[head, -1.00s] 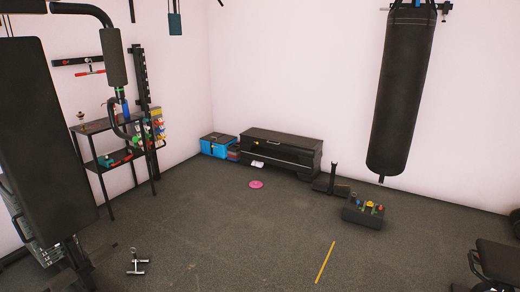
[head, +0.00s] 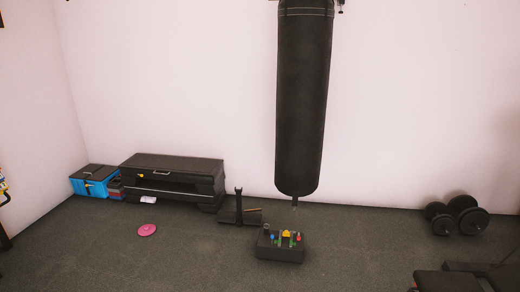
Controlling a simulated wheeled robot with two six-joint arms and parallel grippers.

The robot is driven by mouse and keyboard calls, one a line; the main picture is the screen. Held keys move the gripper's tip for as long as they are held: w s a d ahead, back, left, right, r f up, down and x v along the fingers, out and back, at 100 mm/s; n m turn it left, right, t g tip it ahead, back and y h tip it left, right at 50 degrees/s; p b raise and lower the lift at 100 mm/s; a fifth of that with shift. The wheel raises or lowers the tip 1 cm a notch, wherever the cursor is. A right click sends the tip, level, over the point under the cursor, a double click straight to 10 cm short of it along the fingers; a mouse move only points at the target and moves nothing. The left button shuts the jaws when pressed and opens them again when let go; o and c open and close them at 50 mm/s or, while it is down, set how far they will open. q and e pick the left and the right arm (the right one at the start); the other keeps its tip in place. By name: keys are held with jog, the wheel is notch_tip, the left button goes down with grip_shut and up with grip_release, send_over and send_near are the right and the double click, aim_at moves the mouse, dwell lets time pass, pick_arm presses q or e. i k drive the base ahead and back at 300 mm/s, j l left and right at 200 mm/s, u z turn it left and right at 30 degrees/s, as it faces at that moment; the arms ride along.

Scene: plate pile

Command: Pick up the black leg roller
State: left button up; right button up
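I cannot make out a black leg roller for certain in the head view. Several dark things stand on the floor by the far wall. One is a low black stand (head: 240,217) with a short upright post. Another is a dark block (head: 280,254) with several small coloured items on top. Neither of my grippers shows in the head view.
A black bench-like box (head: 172,178) stands by the wall, beside a blue box (head: 93,182). A pink disc (head: 147,230) lies on the floor. A punching bag (head: 304,100) hangs at centre. Dumbbells (head: 456,216) sit at right. The front left floor is clear.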

aim_at(252, 219)
jog(key=i, duration=2)
